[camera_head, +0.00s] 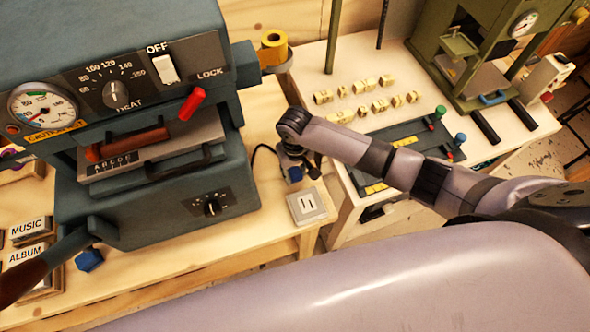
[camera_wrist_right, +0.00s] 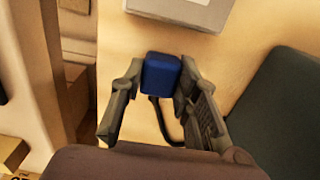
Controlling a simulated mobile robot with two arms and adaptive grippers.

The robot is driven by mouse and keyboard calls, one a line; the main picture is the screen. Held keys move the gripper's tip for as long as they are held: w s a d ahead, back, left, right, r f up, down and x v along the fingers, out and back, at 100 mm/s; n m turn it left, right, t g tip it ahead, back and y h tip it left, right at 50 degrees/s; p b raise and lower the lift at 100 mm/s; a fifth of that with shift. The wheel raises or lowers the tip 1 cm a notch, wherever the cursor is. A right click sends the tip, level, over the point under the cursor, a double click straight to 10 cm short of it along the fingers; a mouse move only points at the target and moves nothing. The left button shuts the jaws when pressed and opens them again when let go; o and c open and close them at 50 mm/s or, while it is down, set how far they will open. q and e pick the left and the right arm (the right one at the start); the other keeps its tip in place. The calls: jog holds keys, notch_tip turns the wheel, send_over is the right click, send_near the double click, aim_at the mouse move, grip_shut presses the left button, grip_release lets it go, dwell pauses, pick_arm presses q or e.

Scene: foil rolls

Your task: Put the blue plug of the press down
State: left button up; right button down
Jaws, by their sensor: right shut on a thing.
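The dark blue-grey press (camera_head: 150,120) stands on the wooden table at the left in the head view. My right gripper (camera_head: 293,166) is just right of the press, pointing down. It is shut on the blue plug (camera_head: 295,174). In the right wrist view the blue plug (camera_wrist_right: 160,75) sits between the two fingertips. A dark cord (camera_wrist_right: 163,122) runs from it and also shows beside the press in the head view. Whether the plug touches the table, I cannot tell. The pale socket plate (camera_head: 307,205) is close by, apart from the plug. My left gripper is not in view.
A yellow foil roll (camera_head: 273,47) is on a holder at the press's side. A white table (camera_head: 405,62) at the right bears several brass pieces, a dark tray (camera_head: 405,135) and a green press (camera_head: 460,50). A gap separates the tables. Bare wood surrounds the socket plate.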

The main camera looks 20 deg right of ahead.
aim_at(295, 172)
jog(key=shift+f, duration=0.1)
jog(key=shift+f, duration=0.4)
jog(key=shift+f, duration=0.1)
jog(key=c, duration=1.2)
grip_release()
notch_tip(295, 172, up, 13)
jog(key=shift+r, duration=0.15)
